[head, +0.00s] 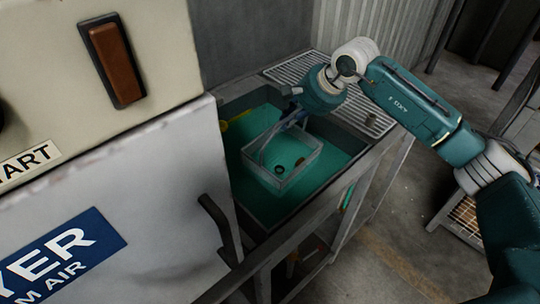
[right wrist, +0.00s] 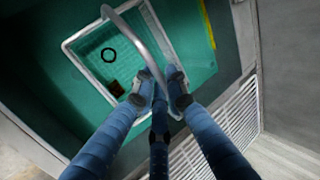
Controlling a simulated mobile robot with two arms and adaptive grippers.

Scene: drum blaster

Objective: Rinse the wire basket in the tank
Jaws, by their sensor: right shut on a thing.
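The wire basket (head: 280,175) has a pale rectangular frame and a tall curved handle. It is inside the tank (head: 337,181) of green liquid, at the liquid's level or partly in it; the exact depth is hard to tell. My right gripper (head: 292,122) is above the basket, shut on its handle. In the right wrist view, the two blue fingers (right wrist: 163,98) close around the handle (right wrist: 143,45). My left gripper is not in view.
A slatted metal drainboard (head: 375,119) adjoins the tank's far right side. A large cabinet (head: 130,185) with a brown switch (head: 117,64) stands close at the left, its dark handle (head: 215,222) jutting near the tank. A yellow item (head: 238,117) lies at the tank's back left.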

